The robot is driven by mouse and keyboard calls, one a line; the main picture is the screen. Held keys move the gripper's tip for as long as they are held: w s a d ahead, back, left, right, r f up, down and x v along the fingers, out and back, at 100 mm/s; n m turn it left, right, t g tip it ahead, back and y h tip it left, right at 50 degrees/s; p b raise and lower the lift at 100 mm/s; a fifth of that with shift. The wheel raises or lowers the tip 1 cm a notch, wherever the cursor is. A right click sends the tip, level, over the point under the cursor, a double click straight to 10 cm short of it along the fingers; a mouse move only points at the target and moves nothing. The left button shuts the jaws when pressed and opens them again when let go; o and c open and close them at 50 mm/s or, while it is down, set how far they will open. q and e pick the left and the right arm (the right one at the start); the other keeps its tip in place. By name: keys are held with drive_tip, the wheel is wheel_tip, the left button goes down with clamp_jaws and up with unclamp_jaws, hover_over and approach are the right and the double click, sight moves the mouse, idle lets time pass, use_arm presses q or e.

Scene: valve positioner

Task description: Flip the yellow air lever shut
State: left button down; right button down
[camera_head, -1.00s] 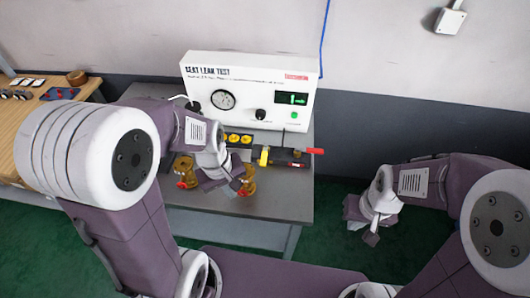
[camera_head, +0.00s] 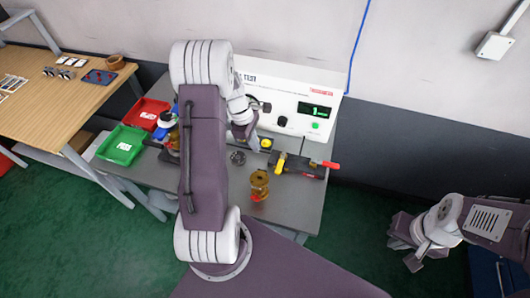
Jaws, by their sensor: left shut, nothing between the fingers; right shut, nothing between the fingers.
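The yellow lever (camera_head: 279,163) stands upright on a dark fixture (camera_head: 305,168) at the right of the grey test bench (camera_head: 310,205). A red handle (camera_head: 331,165) sticks out at the fixture's right end. My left gripper (camera_head: 250,141) is shut and empty, just left of the yellow lever and in front of the white test box (camera_head: 316,92); its fingertips are small and hard to make out. My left forearm hides the middle of the bench. My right gripper (camera_head: 415,258) is shut and empty, low on the right, away from the bench.
A brass valve (camera_head: 259,182) with a red part stands on the bench in front of the fixture. A green tray (camera_head: 122,145) and a red tray (camera_head: 148,113) lie at the left. A wooden table (camera_head: 50,100) stands beyond. The bench's front right is clear.

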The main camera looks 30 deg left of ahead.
sight(281, 163)
use_arm(q)
drive_tip(key=x, duration=0.8)
drive_tip(key=shift+s+d+f, duration=0.1)
drive_tip(key=shift+d+f, duration=0.1)
drive_tip(key=shift+f, duration=0.15)
drive_tip(key=shift+w+d+r+p, duration=0.1)
drive_tip(key=shift+w+d+p, duration=0.1)
drive_tip(key=shift+d, duration=0.4)
drive_tip(key=shift+w+d+r+p, duration=0.1)
drive_tip(key=shift+w+d+p, duration=0.1)
drive_tip(key=shift+d, duration=1)
